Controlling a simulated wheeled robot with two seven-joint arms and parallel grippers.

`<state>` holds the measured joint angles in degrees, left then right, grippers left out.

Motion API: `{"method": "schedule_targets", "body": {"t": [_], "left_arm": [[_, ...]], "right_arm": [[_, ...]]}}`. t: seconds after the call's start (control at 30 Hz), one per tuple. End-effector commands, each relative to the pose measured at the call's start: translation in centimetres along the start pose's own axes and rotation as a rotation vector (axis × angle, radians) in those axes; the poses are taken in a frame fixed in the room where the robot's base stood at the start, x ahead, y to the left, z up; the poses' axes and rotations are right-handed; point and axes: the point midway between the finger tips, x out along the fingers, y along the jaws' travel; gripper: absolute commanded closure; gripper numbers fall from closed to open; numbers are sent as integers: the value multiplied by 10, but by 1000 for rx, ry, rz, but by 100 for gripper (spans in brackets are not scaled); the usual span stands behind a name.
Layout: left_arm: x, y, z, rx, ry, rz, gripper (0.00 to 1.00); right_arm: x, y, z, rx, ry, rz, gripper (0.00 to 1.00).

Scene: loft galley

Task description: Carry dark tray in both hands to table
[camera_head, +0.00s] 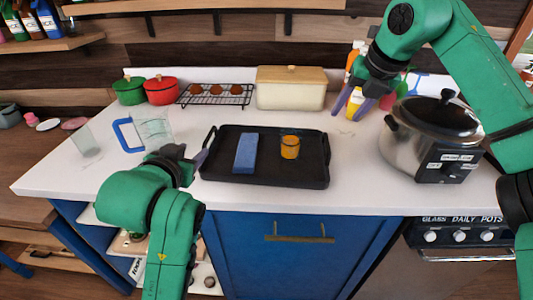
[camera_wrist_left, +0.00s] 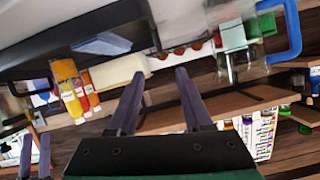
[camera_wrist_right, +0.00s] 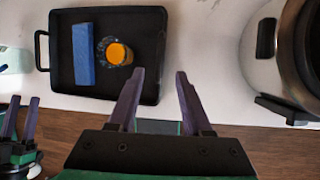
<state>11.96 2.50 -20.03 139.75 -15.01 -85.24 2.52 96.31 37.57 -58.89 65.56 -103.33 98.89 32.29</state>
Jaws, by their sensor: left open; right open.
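The dark tray (camera_head: 228,178) lies flat on the white counter. A blue block (camera_head: 246,153) and a glass of orange content (camera_head: 290,147) stand on it. My left gripper (camera_head: 200,160) is open by the tray's left end, beside its handle; I cannot tell whether they touch. The left wrist view shows its open fingers (camera_wrist_left: 160,76) with the tray (camera_wrist_left: 45,68) at upper left.
A steel cooker (camera_head: 432,140) stands right of the tray. A wire rack (camera_head: 216,95), cream bin (camera_head: 290,88), red pot (camera_head: 161,90) and green pot (camera_head: 129,91) line the back. A clear pitcher with a blue handle (camera_head: 125,135) and a glass (camera_head: 86,142) stand left.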

Motion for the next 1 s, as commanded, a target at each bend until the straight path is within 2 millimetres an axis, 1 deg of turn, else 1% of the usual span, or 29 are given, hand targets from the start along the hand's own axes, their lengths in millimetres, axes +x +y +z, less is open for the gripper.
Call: {"method": "schedule_targets", "body": {"t": [0.4, 0.6, 0.7, 0.77, 1.0], "left_arm": [[81, 0, 0, 0, -2, 0, 50], [117, 0, 0, 0, -1, -1, 50], [128, 0, 0, 0, 0, 0, 50], [132, 0, 0, 0, -1, 0, 50], [133, 0, 0, -1, 1, 0, 50]], "right_arm": [[82, 0, -1, 0, 2, 0, 50], [118, 0, -1, -1, 3, 0, 50], [128, 0, 0, -1, 1, 0, 50], [132, 0, 0, -1, 1, 0, 50], [134, 0, 0, -1, -1, 1, 50]]}}
